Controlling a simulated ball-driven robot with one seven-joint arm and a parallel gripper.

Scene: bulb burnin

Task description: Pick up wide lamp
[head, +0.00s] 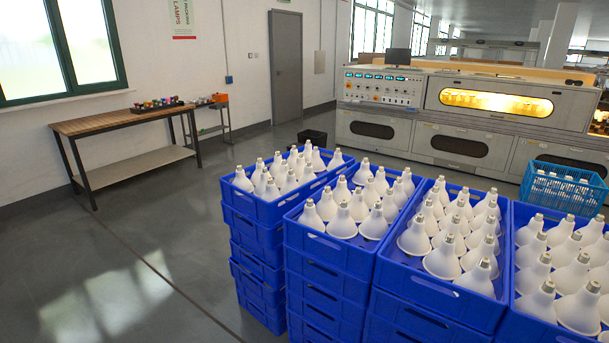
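Many wide white lamps with grey metal screw caps stand cap-up in open blue crates in the head view. One wide lamp (442,258) stands near the front of the middle-right crate (432,300). Another lamp (341,222) is in the middle crate (330,253), and another (580,308) is in the right crate (549,332). More lamps (243,180) fill the back-left crate (252,206). The lower parts of many lamps are hidden by crate walls and neighbouring lamps. My gripper is not in view.
The lamp crates top tall blue stacks standing close together. A light-blue basket (563,190) sits behind them at right, before a long machine (462,119) with a lit window. A wooden workbench (119,121) stands at left. The grey floor (130,260) at left is clear.

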